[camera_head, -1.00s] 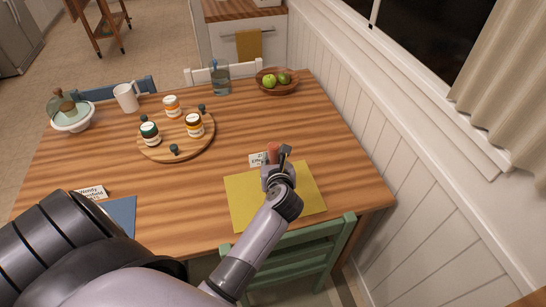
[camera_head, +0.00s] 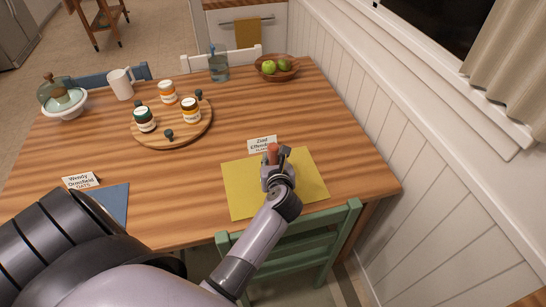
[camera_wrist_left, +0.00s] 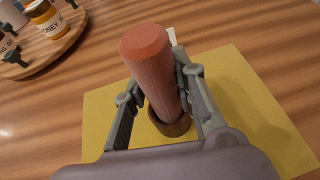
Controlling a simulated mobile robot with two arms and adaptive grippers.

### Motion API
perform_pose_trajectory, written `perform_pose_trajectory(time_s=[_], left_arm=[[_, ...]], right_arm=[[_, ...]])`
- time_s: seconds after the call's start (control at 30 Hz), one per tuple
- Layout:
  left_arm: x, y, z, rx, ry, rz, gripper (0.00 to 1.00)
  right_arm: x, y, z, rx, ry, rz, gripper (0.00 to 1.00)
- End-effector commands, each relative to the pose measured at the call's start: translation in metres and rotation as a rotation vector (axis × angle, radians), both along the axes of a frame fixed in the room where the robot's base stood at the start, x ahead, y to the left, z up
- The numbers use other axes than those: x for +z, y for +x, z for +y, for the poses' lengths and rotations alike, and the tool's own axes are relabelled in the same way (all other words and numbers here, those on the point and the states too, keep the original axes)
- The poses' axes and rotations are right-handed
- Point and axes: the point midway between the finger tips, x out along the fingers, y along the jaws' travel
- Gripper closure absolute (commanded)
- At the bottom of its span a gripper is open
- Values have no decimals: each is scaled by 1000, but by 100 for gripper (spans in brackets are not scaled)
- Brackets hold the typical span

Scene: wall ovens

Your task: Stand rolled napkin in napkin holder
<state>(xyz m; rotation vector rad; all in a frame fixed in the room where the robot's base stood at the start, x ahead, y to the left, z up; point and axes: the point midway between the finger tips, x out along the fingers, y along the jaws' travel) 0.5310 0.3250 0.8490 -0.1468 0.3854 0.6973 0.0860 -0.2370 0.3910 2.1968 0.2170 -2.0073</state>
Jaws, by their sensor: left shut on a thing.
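The rolled napkin (camera_wrist_left: 155,75) is a reddish-brown cylinder standing roughly upright between the fingers of my left gripper (camera_wrist_left: 160,95). The gripper is shut on it. Its lower end meets a round brown napkin holder (camera_wrist_left: 171,128) on the yellow placemat (camera_wrist_left: 240,90); it appears to be inside the rim, but how deep is hidden. In the head view the napkin's top (camera_head: 272,152) shows above my left gripper (camera_head: 277,160), over the far part of the yellow placemat (camera_head: 240,195). The holder is hidden there. My right gripper is not in view.
A name card (camera_head: 262,143) stands just behind the placemat. A round wooden board (camera_head: 172,130) with several jars is at left, a fruit bowl (camera_head: 276,69) at the back. A green chair (camera_head: 300,240) is at the near edge. The table's middle is clear.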

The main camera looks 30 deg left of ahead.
Motion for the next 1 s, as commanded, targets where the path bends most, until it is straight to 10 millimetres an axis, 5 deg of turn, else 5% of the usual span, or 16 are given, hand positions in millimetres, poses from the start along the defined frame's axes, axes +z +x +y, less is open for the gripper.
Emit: perform_pose_trajectory(time_s=[0.27, 0.3, 0.63, 1.0], left_arm=[[-1, 0, 0, 0, 0, 0, 98], [-1, 0, 0, 0, 0, 0, 74], [-1, 0, 0, 0, 0, 0, 52], [3, 0, 0, 0, 0, -1, 51]], right_arm=[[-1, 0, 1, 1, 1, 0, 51], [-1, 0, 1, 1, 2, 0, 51], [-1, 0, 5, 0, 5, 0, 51], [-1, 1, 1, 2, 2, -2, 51]])
